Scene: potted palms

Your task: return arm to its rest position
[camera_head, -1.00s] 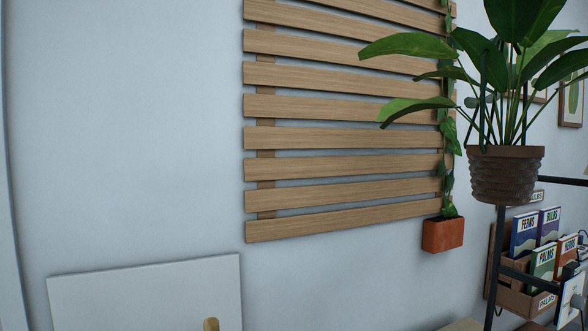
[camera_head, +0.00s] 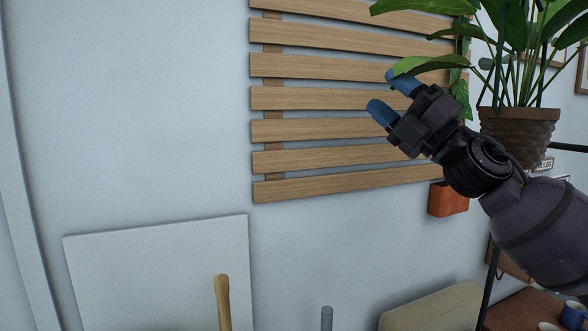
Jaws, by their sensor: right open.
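My right gripper (camera_head: 386,97) is raised in front of the wooden slat trellis (camera_head: 330,129) on the wall. Its two blue fingertips are apart, with nothing between them. My right arm comes in from the lower right and hides part of the trellis and the shelf area behind it. My left gripper is not in view.
A potted plant (camera_head: 516,135) with broad leaves stands at the right, close to my right arm in the picture. A terracotta wall pot (camera_head: 447,199) hangs below the trellis. A white panel (camera_head: 160,275), a wooden handle (camera_head: 222,300) and a grey handle (camera_head: 327,318) show below. The left wall is clear.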

